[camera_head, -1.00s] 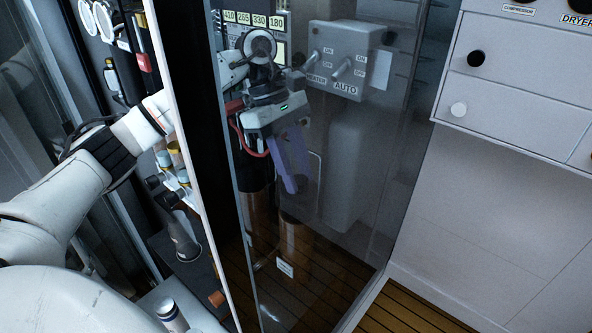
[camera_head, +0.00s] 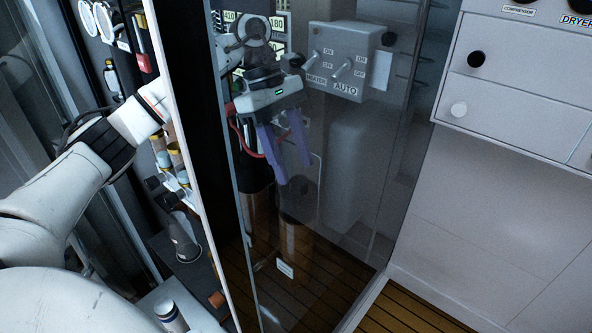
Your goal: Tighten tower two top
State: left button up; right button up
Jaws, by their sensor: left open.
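My left gripper (camera_head: 292,170) shows through a glass panel (camera_head: 350,235). Its two purple fingers point down and stand apart, with nothing seen between them. Below it are two dark, copper-toned cylinders, one at the left (camera_head: 260,215) and one further right (camera_head: 296,238); they may be the towers. I cannot tell which is tower two. The top of the left cylinder is partly hidden behind the gripper. The fingers appear above the cylinders, and I cannot tell whether they touch anything. My right gripper is not in view.
A grey switch box (camera_head: 347,60) marked HEATER and AUTO is to the right of my gripper. A white-edged dark upright (camera_head: 190,130) stands between my arm and the glass. A grey cabinet (camera_head: 520,90) is at the right. Wooden slatted floor (camera_head: 410,310) is at the bottom.

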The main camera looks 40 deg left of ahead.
pick_arm(q)
jog(key=v, duration=0.7)
jog(key=shift+r, duration=0.25)
jog(key=shift+f, duration=0.1)
